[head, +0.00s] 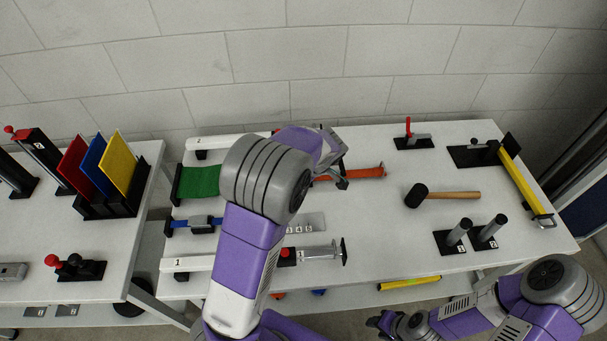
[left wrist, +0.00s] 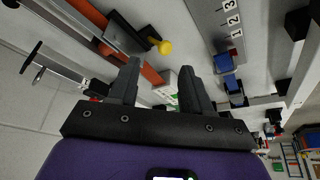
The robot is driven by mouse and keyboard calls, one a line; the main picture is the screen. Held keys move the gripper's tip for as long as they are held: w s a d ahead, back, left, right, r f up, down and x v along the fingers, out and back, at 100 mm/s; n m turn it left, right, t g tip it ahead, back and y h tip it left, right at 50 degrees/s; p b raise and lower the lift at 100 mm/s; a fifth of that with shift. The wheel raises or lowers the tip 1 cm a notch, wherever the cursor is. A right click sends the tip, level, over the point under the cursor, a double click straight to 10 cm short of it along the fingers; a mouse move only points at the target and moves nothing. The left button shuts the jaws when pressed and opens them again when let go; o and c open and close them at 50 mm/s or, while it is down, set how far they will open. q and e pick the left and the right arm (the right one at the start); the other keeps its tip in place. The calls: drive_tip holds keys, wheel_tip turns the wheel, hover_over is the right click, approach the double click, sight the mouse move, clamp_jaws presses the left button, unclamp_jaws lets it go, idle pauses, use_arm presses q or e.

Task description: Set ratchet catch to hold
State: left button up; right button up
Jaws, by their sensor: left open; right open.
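A dark bar with a yellow knob (left wrist: 165,47) on its end lies beside an orange strip (left wrist: 155,76) in the left wrist view. The orange strip (head: 358,173) also shows in the head view, partly behind my left arm. I cannot tell for certain which part is the ratchet catch, or how it is set. My left gripper (left wrist: 160,85) is open with nothing between its fingers, over the table near the orange strip; it also shows in the head view (head: 338,165). My right gripper (head: 388,324) is open and low, in front of the table's front edge.
A red-handled clamp (head: 410,135), a black mallet (head: 440,195), two grey posts (head: 472,234) and a yellow bar (head: 526,188) stand or lie to the right. A blue strap with a buckle (head: 200,222) and a green mat (head: 200,181) lie left. Bare tabletop surrounds the mallet.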

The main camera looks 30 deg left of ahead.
use_arm(q)
drive_tip(key=x, duration=0.4)
drive_tip(key=s+b+x, duration=0.1)
drive_tip(key=x, duration=0.2)
drive_tip(key=shift+a, duration=0.15)
drive_tip(key=shift+w, duration=0.1)
clamp_jaws()
